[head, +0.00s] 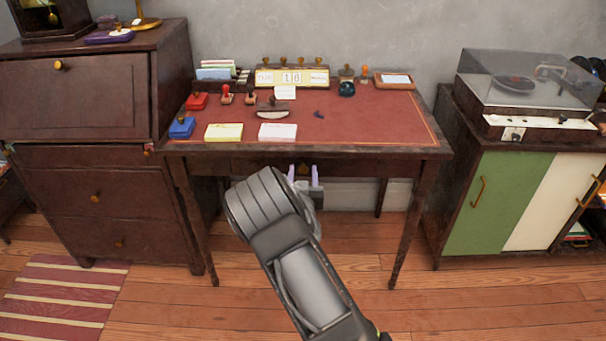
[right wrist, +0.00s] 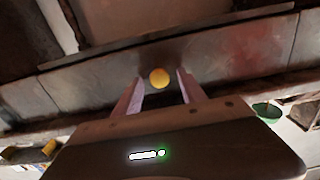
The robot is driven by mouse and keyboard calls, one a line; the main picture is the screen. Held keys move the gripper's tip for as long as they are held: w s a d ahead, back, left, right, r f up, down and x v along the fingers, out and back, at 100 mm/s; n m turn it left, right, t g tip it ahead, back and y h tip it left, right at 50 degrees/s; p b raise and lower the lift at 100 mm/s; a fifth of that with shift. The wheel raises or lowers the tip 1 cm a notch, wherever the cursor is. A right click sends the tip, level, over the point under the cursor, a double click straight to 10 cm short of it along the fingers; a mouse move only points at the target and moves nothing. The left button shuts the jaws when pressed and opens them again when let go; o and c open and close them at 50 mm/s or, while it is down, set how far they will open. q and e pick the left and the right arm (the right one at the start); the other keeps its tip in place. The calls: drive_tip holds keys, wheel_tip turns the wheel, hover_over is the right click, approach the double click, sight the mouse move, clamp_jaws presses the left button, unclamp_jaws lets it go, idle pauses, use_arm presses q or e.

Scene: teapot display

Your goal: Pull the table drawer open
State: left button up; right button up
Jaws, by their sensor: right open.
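The wooden table (head: 432,148) with a red top stands in the middle of the head view. Its drawer front (head: 250,165) runs under the table top and looks shut; my right arm partly covers it. In the right wrist view the drawer front (right wrist: 230,62) crosses the picture, with a round yellow knob (right wrist: 159,78). My right gripper (head: 303,174) is open in front of the drawer. In the right wrist view its two pale fingers (right wrist: 160,88) stand on either side of the knob, with gaps to it. My left gripper is not in view.
Stamps, a calendar block (head: 291,78) and note pads (head: 277,131) lie on the table top. A dark cabinet (head: 95,140) stands close on the left, and a record player cabinet (head: 512,200) on the right. The floor in front is free.

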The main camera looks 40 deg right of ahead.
drive_tip(key=shift+c, duration=0.5)
clamp_jaws()
idle(0.8)
